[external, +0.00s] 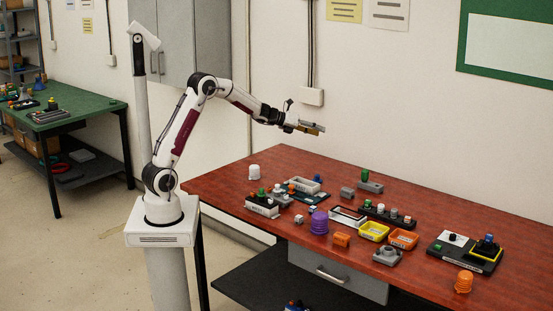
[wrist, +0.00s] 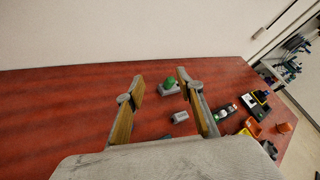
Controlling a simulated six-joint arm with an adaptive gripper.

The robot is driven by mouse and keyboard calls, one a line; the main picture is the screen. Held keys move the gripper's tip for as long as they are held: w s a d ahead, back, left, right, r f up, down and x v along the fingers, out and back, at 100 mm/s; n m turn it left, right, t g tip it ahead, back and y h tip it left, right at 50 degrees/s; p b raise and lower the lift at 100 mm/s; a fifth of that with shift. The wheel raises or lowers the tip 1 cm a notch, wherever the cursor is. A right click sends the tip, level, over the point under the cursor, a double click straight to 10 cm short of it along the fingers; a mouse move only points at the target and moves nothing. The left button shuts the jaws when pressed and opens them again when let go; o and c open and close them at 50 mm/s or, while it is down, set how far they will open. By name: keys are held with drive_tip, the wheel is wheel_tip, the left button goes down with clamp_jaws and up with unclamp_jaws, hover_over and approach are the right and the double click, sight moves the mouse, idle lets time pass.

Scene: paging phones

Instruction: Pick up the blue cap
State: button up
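A blue piece that looks like the blue cap (external: 488,239) sits on a black base with a yellow frame at the right end of the red table. It also shows small in the wrist view, at the right (wrist: 263,95). My gripper (external: 318,128) is raised well above the back of the table, far to the left of the blue piece. In the wrist view my gripper (wrist: 165,87) has its two fingers spread wide, with nothing held between them.
The red table (external: 235,185) holds several small items: a purple stacked cup (external: 319,222), yellow tray (external: 373,231), orange tray (external: 403,239), orange stacked cup (external: 464,282) and grey block with a green top (external: 369,186). The wall stands close behind.

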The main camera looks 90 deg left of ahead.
drive_tip(key=a+f+m+h, duration=0.35)
drive_tip(key=f+m, duration=0.35)
drive_tip(key=f, duration=0.4)
drive_tip(key=m+h, duration=0.3)
drive_tip(key=m, duration=0.2)
approach(316, 175)
drive_tip(key=w, duration=0.3)
drive_tip(key=shift+w+f+g, duration=0.25)
drive_tip(key=shift+g, duration=0.15)
drive_tip(key=shift+s+f+m, duration=0.25)
drive_tip(key=shift+f+m, duration=0.1)
drive_tip(key=shift+m, duration=0.05)
drive_tip(key=shift+d, duration=0.1)
drive_tip(key=shift+x, duration=1.25)
drive_tip(key=shift+w, duration=0.1)
drive_tip(key=shift+r+x, duration=0.15)
drive_tip(key=shift+x, duration=1.1)
drive_tip(key=shift+r+x, duration=0.1)
drive_tip(key=shift+x, duration=1.15)
drive_tip(key=shift+w+d, duration=0.1)
drive_tip(key=shift+d, duration=0.1)
drive_tip(key=shift+c, duration=0.4)
drive_tip(key=c, duration=1)
